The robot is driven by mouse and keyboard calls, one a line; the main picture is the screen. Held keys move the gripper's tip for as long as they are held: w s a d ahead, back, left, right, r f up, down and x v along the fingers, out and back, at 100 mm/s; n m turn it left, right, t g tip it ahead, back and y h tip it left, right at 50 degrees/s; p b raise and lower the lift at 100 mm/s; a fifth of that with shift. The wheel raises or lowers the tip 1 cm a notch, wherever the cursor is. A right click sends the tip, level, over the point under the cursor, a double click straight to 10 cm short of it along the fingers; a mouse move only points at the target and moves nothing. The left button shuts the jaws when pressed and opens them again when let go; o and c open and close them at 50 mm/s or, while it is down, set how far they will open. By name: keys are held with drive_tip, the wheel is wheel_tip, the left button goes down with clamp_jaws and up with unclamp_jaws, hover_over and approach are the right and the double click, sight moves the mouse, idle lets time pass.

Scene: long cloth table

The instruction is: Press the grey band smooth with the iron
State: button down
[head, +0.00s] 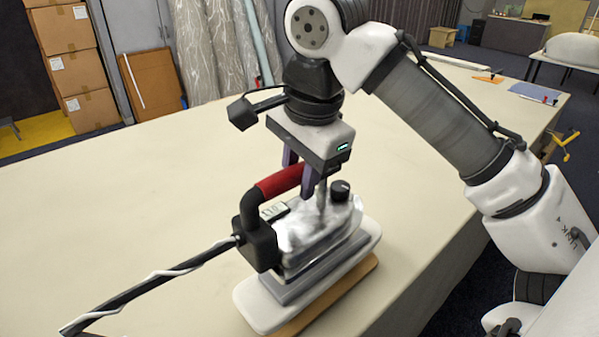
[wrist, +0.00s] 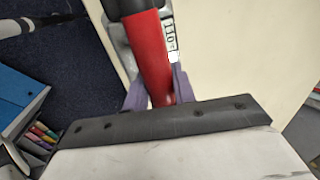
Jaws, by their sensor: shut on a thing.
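The iron (head: 312,232) has a silvery-white body, a black knob, a small display and a red grip on a black handle. It sits on a thick white slab with a tan board under it, near the table's front edge. My gripper (head: 302,178) points down from above, its purple fingers shut on the red grip. The wrist view also shows the red grip (wrist: 152,60) between the fingers (wrist: 160,95).
A black cord (head: 150,285) with a white spiral runs left from the iron. The cream table (head: 120,205) is mostly bare to the left and behind. A blue sheet (head: 535,92) and an orange piece (head: 490,78) lie at its far right. A box with pens (wrist: 42,137) is beyond the edge.

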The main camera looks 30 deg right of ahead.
drive_tip(key=shift+r+p, duration=2.45)
drive_tip(key=shift+r, duration=0.5)
wheel_tip(320, 180, down, 8)
drive_tip(key=b, duration=0.8)
drive_tip(key=shift+r, duration=0.1)
